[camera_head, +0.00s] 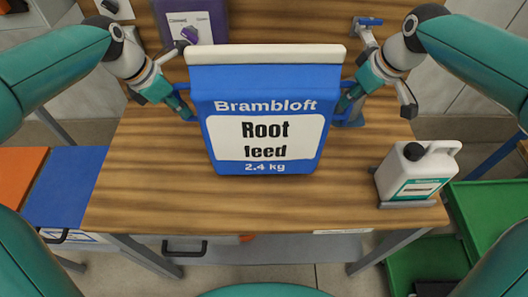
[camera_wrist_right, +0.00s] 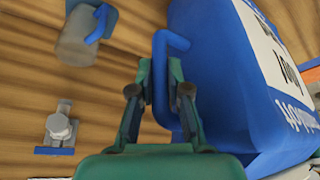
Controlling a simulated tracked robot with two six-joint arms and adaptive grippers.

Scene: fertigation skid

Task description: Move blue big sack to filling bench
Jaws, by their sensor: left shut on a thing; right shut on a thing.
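The big blue sack (camera_head: 265,110) has a white top band and a white label reading "Brambloft Root feed 2.4 kg". It is upright over the wooden bench (camera_head: 140,200); I cannot tell whether its bottom touches the bench top. My left gripper (camera_head: 183,108) is shut on the blue handle at the sack's left side. My right gripper (camera_head: 348,100) is shut on the blue handle at its right side. In the right wrist view, the fingers (camera_wrist_right: 160,95) close around the blue handle (camera_wrist_right: 170,45), beside the sack's blue side (camera_wrist_right: 215,70).
A white jug (camera_head: 415,170) stands at the bench's right front corner. A purple device (camera_head: 192,22) is behind at the left. Blue-handled metal fittings (camera_head: 367,30) are behind at the right. Green trays (camera_head: 490,215) lie right of the bench. The bench's left front is clear.

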